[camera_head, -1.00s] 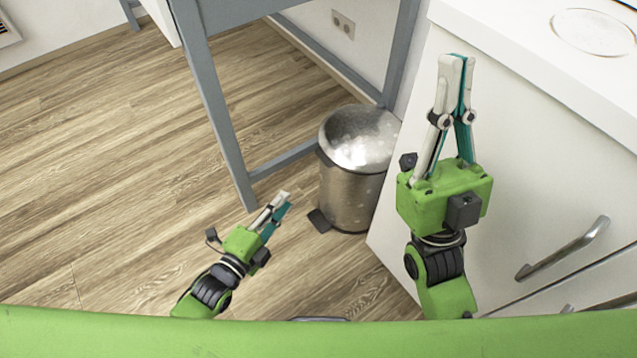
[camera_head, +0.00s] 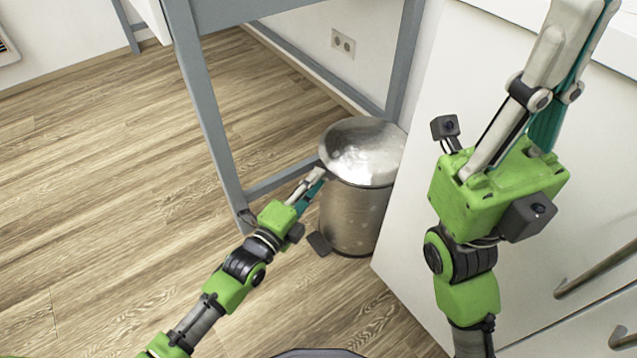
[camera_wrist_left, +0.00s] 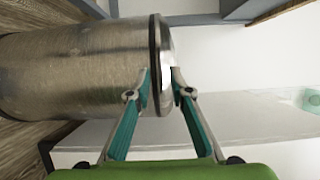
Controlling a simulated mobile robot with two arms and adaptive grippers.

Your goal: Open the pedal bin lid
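The metal pedal bin (camera_head: 350,215) stands upright on the floor between a grey frame and a white cabinet. Its shiny domed lid (camera_head: 360,150) lies shut on top. The dark pedal (camera_head: 319,243) is at its foot. My left gripper (camera_head: 318,175) is at the near left side of the lid's rim. In the left wrist view its fingers (camera_wrist_left: 162,72) are apart, one on each side of the lid's edge (camera_wrist_left: 166,42); I cannot tell whether they touch it. My right gripper (camera_head: 578,15) is raised by the cabinet, its fingers together with nothing seen between them.
The grey frame's leg (camera_head: 208,120) and lower bar (camera_head: 285,178) are just left of the bin. The white cabinet (camera_head: 410,225) is close on its right, with a metal handle (camera_head: 595,270). The wooden floor (camera_head: 110,190) at left is clear.

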